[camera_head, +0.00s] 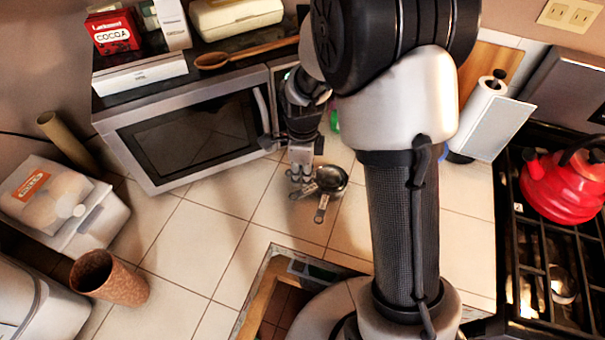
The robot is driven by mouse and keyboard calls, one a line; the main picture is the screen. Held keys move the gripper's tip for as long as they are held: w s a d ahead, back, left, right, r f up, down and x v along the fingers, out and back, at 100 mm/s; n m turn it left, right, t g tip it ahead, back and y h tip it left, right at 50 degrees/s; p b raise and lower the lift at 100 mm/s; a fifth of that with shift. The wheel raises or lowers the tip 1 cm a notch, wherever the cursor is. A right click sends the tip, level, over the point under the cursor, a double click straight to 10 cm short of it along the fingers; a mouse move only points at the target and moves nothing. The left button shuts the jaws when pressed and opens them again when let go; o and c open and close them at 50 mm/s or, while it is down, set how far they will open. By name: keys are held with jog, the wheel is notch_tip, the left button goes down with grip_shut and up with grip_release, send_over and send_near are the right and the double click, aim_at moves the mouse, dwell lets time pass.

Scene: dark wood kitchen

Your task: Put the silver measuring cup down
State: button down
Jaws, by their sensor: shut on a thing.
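The silver measuring cup (331,179) shows in the head view as a small round metal bowl with handles hanging or lying beside it, near the right front of the microwave. My gripper (301,171) points down at its left side and is shut on it. The fingertips are small in this view and partly merge with the handles. One handle (321,212) extends toward the front over the tiles. I cannot tell whether the cup touches the counter or is held just above it.
The tiled counter (205,240) is clear in front of the microwave (190,135). A brown cup (118,280) and a white container (60,205) stand at the left. A paper towel roll (490,115) and a red kettle (562,187) on the stove are at the right.

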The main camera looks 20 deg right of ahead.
jog(key=c, duration=1.8)
grip_release()
jog(key=shift+f, duration=0.15)
notch_tip(320, 180, up, 13)
jog(key=p, duration=0.4)
jog(key=s+r+n+t, duration=0.2)
jog(key=s+r+n, duration=0.8)
jog(key=r+n, duration=0.1)
jog(key=s+r+n+t, duration=0.2)
jog(key=s+n, duration=0.9)
jog(key=shift+s+n+t, duration=0.25)
jog(key=shift+n+t, duration=0.05)
jog(key=shift+n, duration=0.1)
